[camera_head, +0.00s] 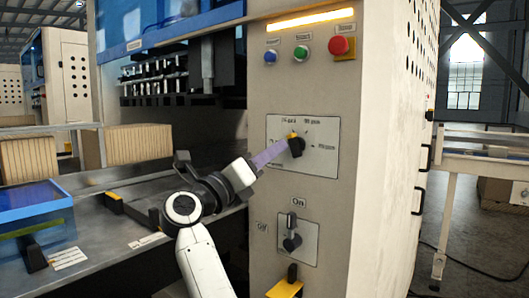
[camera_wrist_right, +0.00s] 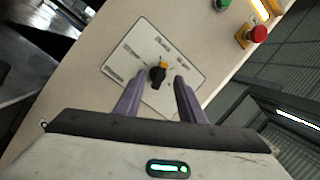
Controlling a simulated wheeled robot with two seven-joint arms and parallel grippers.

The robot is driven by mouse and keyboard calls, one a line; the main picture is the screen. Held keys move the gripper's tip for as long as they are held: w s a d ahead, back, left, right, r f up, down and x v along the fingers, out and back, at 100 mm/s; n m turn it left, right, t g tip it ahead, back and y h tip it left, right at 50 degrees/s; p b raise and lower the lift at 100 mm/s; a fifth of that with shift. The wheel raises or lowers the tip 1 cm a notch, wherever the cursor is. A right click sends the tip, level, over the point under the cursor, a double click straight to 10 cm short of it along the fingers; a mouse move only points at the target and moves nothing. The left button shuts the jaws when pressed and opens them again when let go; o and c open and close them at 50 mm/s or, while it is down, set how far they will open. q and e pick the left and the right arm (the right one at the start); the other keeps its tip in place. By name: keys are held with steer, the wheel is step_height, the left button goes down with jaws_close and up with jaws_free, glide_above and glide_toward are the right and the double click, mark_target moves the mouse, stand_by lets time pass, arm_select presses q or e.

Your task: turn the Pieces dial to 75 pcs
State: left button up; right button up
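The Pieces dial (camera_head: 297,146) is a black knob with a yellow top on a white plate (camera_head: 323,168) on the machine's front panel. In the right wrist view the dial (camera_wrist_right: 158,74) sits in the middle of the plate (camera_wrist_right: 125,60), whose printed labels are too small to read. My right gripper (camera_head: 283,148) reaches the dial from the left in the head view. In the wrist view its two purple fingers (camera_wrist_right: 159,80) are open, with the dial between their tips and gaps visible on both sides. My left gripper is not in view.
Below the dial is an On/Off switch (camera_head: 291,242), with a yellow-topped black part (camera_head: 287,284) under it. Blue, green and red buttons, including the red one (camera_head: 339,46), sit above. A metal table (camera_head: 100,215) with a blue box (camera_head: 35,210) lies at left.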

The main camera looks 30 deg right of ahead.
mark_target(289, 137)
step_height(289, 137, up, 4)
steer(key=a+m+g+y, duration=0.1)
steer(key=a+m+y, duration=0.1)
steer(key=m+y, duration=0.1)
steer(key=x, duration=0.3)
steer(key=p+x, duration=0.1)
steer(key=x, duration=0.2)
steer(key=p+x, duration=0.1)
steer(key=x, duration=0.3)
steer(key=shift+s+d+f, duration=0.15)
steer(key=shift+s, duration=0.25)
jaws_close()
steer(key=shift+f, duration=0.15)
